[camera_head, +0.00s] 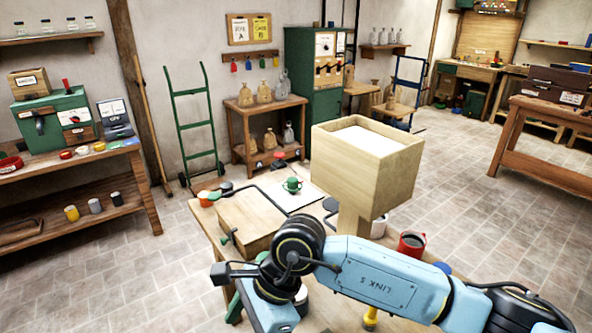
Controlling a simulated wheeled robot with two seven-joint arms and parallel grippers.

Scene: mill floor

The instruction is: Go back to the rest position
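A blue arm of mine, marked "LINK 5", comes in from the lower right and crosses the front of the wooden worktable (213,228). It bends at a dark joint near the table's front left, and its blue end runs down to the bottom edge of the picture. I cannot make out gripper fingers on it. My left arm and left gripper are not in view. The arm hides much of the near part of the worktable.
A wooden hopper (365,180) with white contents stands above the worktable, close behind my arm. A red mug (411,244) is right of it; a small green cup (292,185) is behind left. A left bench (120,195) and right workbench (545,165) flank open stone floor (450,190).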

